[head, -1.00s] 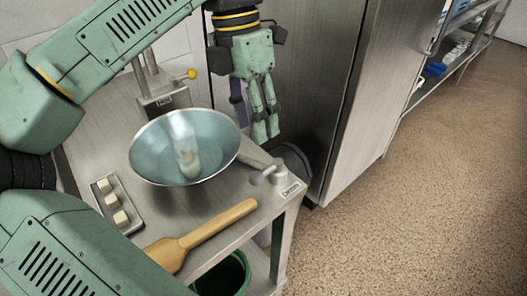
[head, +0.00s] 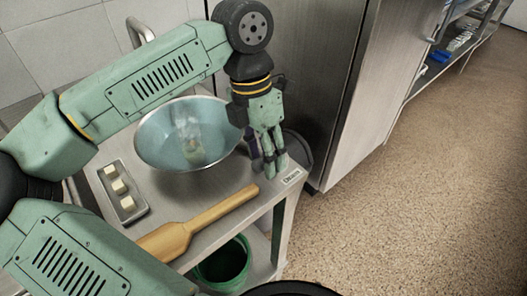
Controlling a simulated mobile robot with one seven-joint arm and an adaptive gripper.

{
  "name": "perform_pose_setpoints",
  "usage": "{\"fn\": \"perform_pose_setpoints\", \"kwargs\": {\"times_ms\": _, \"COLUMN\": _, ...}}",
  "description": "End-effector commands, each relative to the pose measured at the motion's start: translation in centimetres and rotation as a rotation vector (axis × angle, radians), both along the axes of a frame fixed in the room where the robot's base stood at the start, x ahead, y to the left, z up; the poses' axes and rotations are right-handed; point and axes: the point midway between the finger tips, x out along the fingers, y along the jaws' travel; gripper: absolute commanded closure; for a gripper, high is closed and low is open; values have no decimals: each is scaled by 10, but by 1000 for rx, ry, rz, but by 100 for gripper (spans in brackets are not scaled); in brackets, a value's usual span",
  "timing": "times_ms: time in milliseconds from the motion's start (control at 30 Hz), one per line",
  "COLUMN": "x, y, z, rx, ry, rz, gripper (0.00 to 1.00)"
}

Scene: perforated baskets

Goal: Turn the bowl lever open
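The metal bowl (head: 160,150) sits on the steel cart top, with whitish contents blurred inside. The label plate (head: 291,177), which seems to read "Drain", is at the cart's right front corner. The small grey lever beside that label is hidden behind my gripper. My gripper (head: 268,170) points down just right of the bowl, over the lever's place. Its fingers are close together; I cannot tell whether they touch or grasp the lever. The yellow-knobbed lever at the back is hidden by my arm.
A tray with pale cubes (head: 122,192) lies left of the bowl. A wooden paddle (head: 208,218) lies along the cart's front. A green bucket (head: 224,262) stands below. A steel cabinet (head: 350,110) rises close behind my gripper. The floor at right is clear.

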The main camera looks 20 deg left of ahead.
Motion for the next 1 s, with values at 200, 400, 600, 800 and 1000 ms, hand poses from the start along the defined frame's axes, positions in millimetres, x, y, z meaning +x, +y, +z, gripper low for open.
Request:
{"fn": "perform_pose_setpoints", "kwargs": {"times_ms": 200, "x": 0, "y": 0, "z": 0, "rx": 0, "ry": 0, "rz": 0, "gripper": 72}}
{"fn": "perform_pose_setpoints", "kwargs": {"times_ms": 400, "x": 0, "y": 0, "z": 0, "rx": 0, "ry": 0, "rz": 0, "gripper": 85}}
{"fn": "perform_pose_setpoints", "kwargs": {"times_ms": 600, "x": 0, "y": 0, "z": 1, "rx": 1, "ry": -1, "rz": 0, "gripper": 98}}
{"fn": "perform_pose_setpoints", "kwargs": {"times_ms": 800, "x": 0, "y": 0, "z": 1, "rx": 0, "ry": -1, "rz": 0, "gripper": 100}}
{"fn": "perform_pose_setpoints", "kwargs": {"times_ms": 1000, "x": 1, "y": 0, "z": 1, "rx": 1, "ry": -2, "rz": 0, "gripper": 100}}
